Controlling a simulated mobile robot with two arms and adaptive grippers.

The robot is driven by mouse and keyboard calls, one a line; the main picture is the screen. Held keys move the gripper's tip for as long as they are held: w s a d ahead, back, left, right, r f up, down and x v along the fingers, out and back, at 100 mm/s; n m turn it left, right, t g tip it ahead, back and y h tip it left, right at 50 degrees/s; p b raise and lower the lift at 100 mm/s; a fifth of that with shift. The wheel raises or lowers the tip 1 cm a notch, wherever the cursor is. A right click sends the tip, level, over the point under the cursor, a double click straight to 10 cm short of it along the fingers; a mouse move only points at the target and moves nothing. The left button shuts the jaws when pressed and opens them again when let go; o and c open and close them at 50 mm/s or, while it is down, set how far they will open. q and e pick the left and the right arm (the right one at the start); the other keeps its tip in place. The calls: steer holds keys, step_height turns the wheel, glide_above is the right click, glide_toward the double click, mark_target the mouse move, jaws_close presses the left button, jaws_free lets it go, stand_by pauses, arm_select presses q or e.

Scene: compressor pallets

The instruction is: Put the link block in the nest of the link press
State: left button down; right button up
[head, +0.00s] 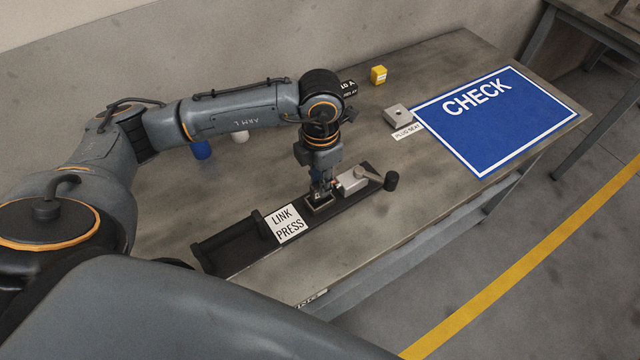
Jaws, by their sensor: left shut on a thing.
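The link press (248,252) is a long black fixture with a white "LINK PRESS" label (285,222) near the front edge of the table. Its nest (320,207) is a small light-rimmed spot just right of the label. My left gripper (321,193) points down directly over the nest, very low. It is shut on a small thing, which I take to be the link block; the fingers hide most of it. I cannot tell whether the block touches the nest floor. A grey metal slide (352,181) of the press is close to the right of the fingers. My right gripper is out of view.
A black knob (391,181) ends the press on the right. The table between is clear.

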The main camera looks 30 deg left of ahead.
arm_select(q)
step_height(320, 180, down, 3)
steer(key=shift+a+f, duration=0.1)
steer(key=shift+f, duration=0.1)
steer(key=c, duration=1.2)
jaws_free()
steer(key=shift+o, duration=0.2)
steer(key=shift+r, duration=0.2)
step_height(320, 180, up, 12)
steer(key=b, duration=0.1)
